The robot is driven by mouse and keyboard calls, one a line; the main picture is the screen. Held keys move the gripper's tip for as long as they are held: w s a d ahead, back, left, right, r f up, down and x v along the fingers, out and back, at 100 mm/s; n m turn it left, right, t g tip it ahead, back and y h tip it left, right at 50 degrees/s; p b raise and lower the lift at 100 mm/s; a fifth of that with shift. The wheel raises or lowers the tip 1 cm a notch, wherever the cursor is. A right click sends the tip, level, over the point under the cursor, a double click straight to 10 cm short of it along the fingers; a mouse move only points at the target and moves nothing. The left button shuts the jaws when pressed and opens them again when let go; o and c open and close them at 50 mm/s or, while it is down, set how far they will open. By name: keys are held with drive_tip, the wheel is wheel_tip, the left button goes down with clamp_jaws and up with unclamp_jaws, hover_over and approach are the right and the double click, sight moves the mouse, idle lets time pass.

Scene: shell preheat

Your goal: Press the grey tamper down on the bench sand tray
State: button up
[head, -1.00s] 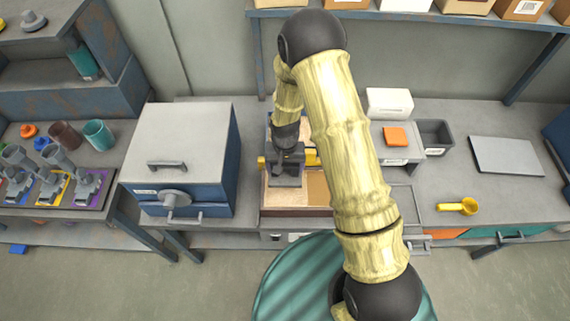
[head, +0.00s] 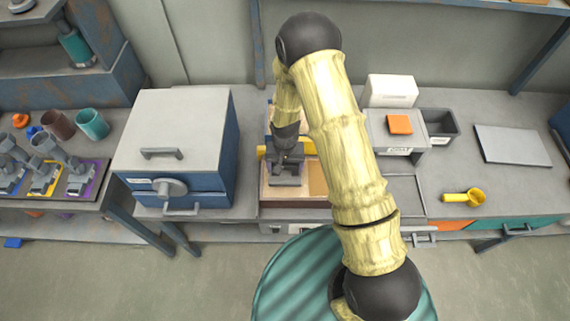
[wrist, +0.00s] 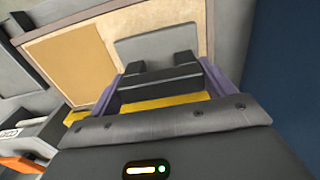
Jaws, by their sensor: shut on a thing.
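The grey tamper (head: 285,180) is held in my gripper (head: 286,158). In the wrist view the tamper (wrist: 160,44) shows a flat grey plate and dark handle parts between the fingers of my gripper (wrist: 168,80). The plate is over the paler section of the bench sand tray (head: 270,201). The wooden rim of the tray (wrist: 203,12) and a browner section beside it show in the wrist view. The plate looks level and close to the sand; I cannot tell if it touches. My arm hides part of the tray in the head view.
A blue and grey box with a handled lid (head: 180,130) stands left of the tray. A yellow scoop (head: 465,198), a grey bin (head: 440,124) and a flat grey plate (head: 511,145) are to the right. Several clamp-like tools stand on the left bench.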

drive_tip(key=shift+w+f+b, duration=0.1)
drive_tip(key=shift+f+b, duration=0.3)
drive_tip(key=shift+f, duration=0.1)
idle(1.4)
drive_tip(key=shift+s, duration=0.2)
drive_tip(key=shift+d, duration=0.1)
idle(0.7)
drive_tip(key=shift+w+r+p, duration=0.15)
drive_tip(key=shift+r+p, duration=1.75)
drive_tip(key=shift+r, duration=1.1)
drive_tip(key=shift+r+p, duration=0.35)
drive_tip(key=shift+r, duration=0.2)
drive_tip(key=shift+f, duration=0.1)
